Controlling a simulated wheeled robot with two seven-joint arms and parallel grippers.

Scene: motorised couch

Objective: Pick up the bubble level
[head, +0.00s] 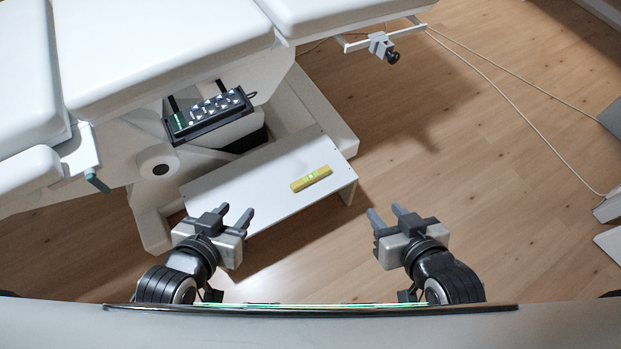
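The bubble level (311,179) is a small yellow bar with a bright vial near its middle. It lies flat and slightly slanted on a low white shelf (255,190) beside the couch. My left gripper (236,216) is below and left of the level, in front of or over the shelf's near edge, with its fingers apart and nothing between them. My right gripper (386,214) is below and right of the level, off the shelf's right end, with its fingers apart and empty. Neither gripper touches the level.
The white padded couch (160,40) spans the upper left above the shelf. A control panel with buttons (208,115) hangs on its side. A clamp with a dark knob (383,46) sticks out at the top.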

